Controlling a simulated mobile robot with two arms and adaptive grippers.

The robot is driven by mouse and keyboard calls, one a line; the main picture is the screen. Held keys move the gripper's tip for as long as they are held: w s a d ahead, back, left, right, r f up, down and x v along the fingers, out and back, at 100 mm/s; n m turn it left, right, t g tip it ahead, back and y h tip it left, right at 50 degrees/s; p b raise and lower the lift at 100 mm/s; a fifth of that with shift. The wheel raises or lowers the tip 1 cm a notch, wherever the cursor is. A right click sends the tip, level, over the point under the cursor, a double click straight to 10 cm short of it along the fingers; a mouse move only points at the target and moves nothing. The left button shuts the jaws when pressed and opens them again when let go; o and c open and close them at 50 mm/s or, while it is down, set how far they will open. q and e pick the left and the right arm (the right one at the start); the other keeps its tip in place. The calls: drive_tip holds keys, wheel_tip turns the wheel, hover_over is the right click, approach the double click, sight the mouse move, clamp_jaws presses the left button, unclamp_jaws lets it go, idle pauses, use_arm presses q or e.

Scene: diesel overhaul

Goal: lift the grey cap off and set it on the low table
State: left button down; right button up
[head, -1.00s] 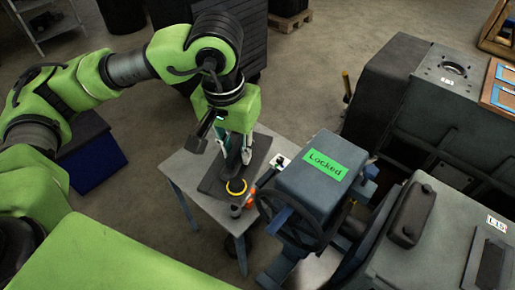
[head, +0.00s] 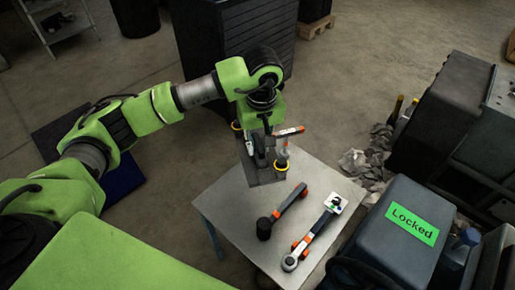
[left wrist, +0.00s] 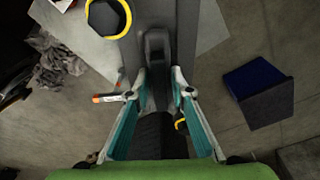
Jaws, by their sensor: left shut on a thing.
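My left gripper (head: 262,158) is shut on the dark handle of a long grey plate-like part (head: 268,178), which I take for the grey cap. The part overlaps the far left corner of the low table (head: 228,205) in the head view. I cannot tell whether it touches the table. My right gripper is out of view.
A black-headed tool (head: 285,210) and an orange-handled ratchet (head: 310,240) lie on the low table. Its left front is bare. A blue-grey box (head: 393,225) labelled "Locked" stands at the right. Crumpled grey material (head: 365,162) lies on the floor behind. A dark cabinet (head: 235,45) stands at the back.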

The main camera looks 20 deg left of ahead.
use_arm(q)
drive_tip(key=a+f+n+b, duration=0.2)
drive_tip(key=f, duration=0.6)
drive_tip(key=w+a+f+n+b, duration=0.1)
drive_tip(key=a+f+n, duration=0.1)
drive_tip(key=f, duration=0.5)
drive_tip(key=a+f+n+b, duration=0.2)
drive_tip(key=f, duration=0.6)
drive_tip(key=shift+w+a+f+n+g+y+b, duration=0.15)
drive_tip(key=shift+a+f+n+g+y+b, duration=0.05)
drive_tip(key=shift+f+n+g+y+b, duration=0.15)
drive_tip(key=shift+f+b, duration=0.3)
drive_tip(key=shift+f, duration=0.25)
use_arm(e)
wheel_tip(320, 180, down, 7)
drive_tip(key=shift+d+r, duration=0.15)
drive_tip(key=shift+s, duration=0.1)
